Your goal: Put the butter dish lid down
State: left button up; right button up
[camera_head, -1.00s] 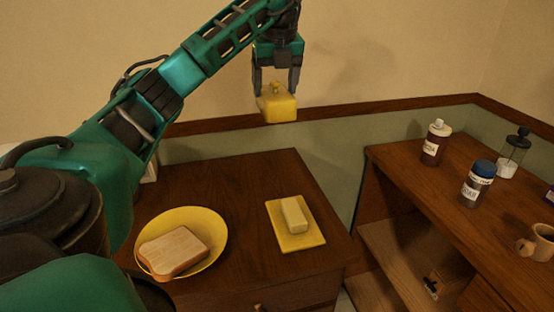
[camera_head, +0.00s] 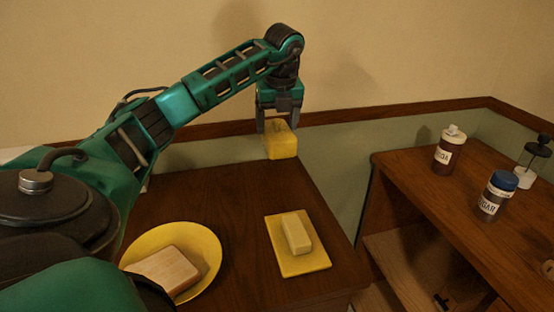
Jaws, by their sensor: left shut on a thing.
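The yellow butter dish lid (camera_head: 281,142) hangs in the air, held from above by my left gripper (camera_head: 279,122), which is shut on its top. It is over the back part of the dark wooden counter, behind the butter dish base. The yellow butter dish base (camera_head: 305,266) lies flat on the counter with a pale block of butter (camera_head: 296,233) on it, uncovered. The lid's knob is hidden between the fingers. My right gripper is not in view.
A yellow plate (camera_head: 207,240) with a slice of bread (camera_head: 166,272) sits left of the dish. The counter (camera_head: 225,200) is clear behind the plate. A separate shelf unit at right holds a soda bottle (camera_head: 449,150), a sugar jar (camera_head: 496,196) and a glass dispenser (camera_head: 527,172).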

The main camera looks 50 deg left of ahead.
aim_at(279, 133)
pick_arm(q)
notch_tip(279, 133, down, 10)
jog(key=shift+r, duration=0.25)
jog(key=shift+f, duration=0.1)
jog(key=o, duration=1.1)
jog(key=shift+f, duration=0.1)
jog(key=v, duration=1.2)
jog(key=shift+d, duration=0.1)
